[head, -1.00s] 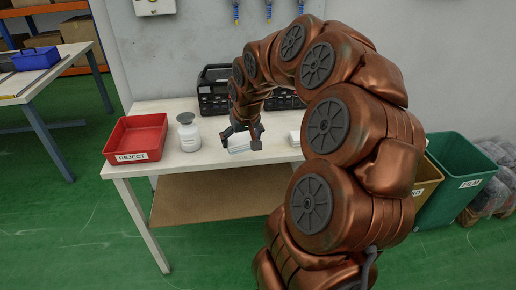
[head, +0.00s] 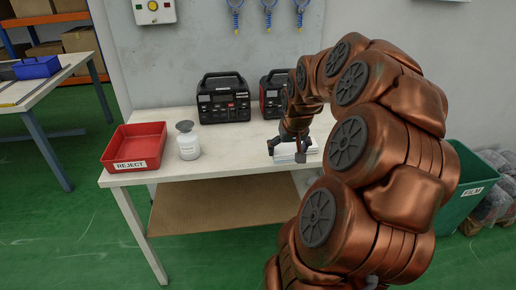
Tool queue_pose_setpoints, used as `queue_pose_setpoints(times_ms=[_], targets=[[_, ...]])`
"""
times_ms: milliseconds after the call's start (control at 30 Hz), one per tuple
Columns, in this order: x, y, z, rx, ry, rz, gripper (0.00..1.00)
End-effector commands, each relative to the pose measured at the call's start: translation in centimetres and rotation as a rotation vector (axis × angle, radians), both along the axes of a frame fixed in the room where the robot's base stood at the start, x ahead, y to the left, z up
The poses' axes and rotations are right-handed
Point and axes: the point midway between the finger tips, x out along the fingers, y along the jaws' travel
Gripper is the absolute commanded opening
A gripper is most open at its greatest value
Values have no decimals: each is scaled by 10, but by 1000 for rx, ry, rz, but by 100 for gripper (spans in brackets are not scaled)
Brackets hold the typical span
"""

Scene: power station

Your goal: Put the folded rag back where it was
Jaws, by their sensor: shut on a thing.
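The folded rag (head: 285,158) is white and flat, held between the fingers of my gripper (head: 287,154). My gripper points down over the front right part of the white worktable (head: 225,163) and is shut on the rag. A white, flat, stack-like thing (head: 313,145) shows just right of and behind the gripper, partly hidden by it. I cannot tell whether the held rag touches this stack or the tabletop.
Two black power units (head: 224,98) are at the back. The tabletop between bottle and gripper is clear. A green FILM bin (head: 466,190) stands right.

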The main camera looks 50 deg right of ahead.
Motion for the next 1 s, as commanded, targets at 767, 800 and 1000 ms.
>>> queue_pose_setpoints(times_ms=[767, 800, 1000], targets=[[116, 7, -12, -1, -2, 0, 60], [116, 7, -15, -1, 0, 0, 60], [115, 6, -39, -1, 1, 1, 60]])
